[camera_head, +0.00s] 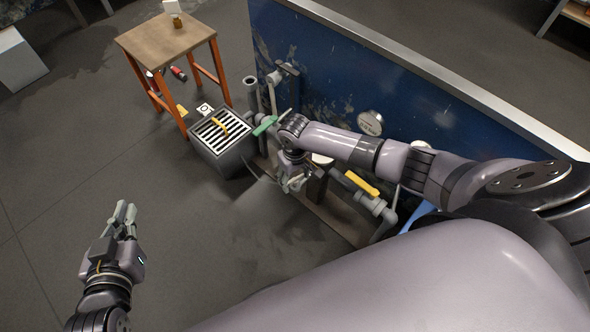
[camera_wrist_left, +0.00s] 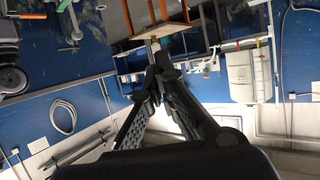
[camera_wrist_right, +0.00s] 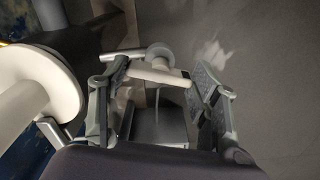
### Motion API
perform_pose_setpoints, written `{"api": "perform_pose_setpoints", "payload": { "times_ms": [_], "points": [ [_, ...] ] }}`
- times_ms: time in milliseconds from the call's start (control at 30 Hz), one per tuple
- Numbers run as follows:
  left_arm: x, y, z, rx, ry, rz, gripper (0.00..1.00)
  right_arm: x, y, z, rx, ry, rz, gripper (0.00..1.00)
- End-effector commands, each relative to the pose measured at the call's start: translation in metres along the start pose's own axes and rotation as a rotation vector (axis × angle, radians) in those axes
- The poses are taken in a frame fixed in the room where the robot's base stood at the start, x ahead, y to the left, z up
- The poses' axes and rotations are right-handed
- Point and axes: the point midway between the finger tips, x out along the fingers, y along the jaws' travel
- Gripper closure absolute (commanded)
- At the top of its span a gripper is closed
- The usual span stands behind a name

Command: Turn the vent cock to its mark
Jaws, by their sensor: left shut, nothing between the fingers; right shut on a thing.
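My right gripper (camera_head: 294,184) is low among the pipework in front of the blue panel. In the right wrist view, its fingers (camera_wrist_right: 160,84) are on either side of a pale grey lever (camera_wrist_right: 158,72) with a round hub, which looks like the vent cock's handle. The gripper is shut on that lever. A faint white plume (camera_wrist_right: 212,56) shows beyond it. In the head view the arm and gripper mostly hide this lever, and I cannot make out its mark. My left gripper (camera_head: 125,213) is shut and empty over bare floor, well away from the pipes; its fingers meet in the left wrist view (camera_wrist_left: 155,75).
A yellow-handled valve (camera_head: 362,184) is right of my right gripper, and a green handle (camera_head: 265,125) is to its left. A grated grey box (camera_head: 222,155) and a wooden-topped stool (camera_head: 150,42) stand at left. A round plate (camera_head: 370,122) is on the blue panel (camera_head: 330,55).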

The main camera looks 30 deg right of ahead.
Motion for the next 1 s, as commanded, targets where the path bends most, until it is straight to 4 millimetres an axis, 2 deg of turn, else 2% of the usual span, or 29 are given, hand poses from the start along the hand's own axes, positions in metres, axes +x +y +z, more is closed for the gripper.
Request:
{"api": "perform_pose_setpoints", "payload": {
  "times_ms": [367, 700, 833, 1000],
  "points": [
    [-0.035, -0.011, 0.076, -0.004, -0.42, -0.025, 1.0, -0.002, 0.0, 0.0, 0.072, -0.001, 0.0, 0.71],
    [-0.087, -0.018, 0.128, -0.014, -0.756, -0.044, 1.0, -0.002, 0.0, 0.0, 0.145, -0.001, 0.0, 0.71],
    [-0.112, -0.019, 0.144, -0.019, -0.883, -0.05, 1.0, -0.002, 0.0, 0.0, 0.176, -0.001, -0.001, 0.71],
    [-0.113, -0.019, 0.136, -0.019, -0.875, -0.049, 1.0, -0.002, -0.001, 0.0, 0.224, 0.0, -0.001, 0.71]
  ]
}}
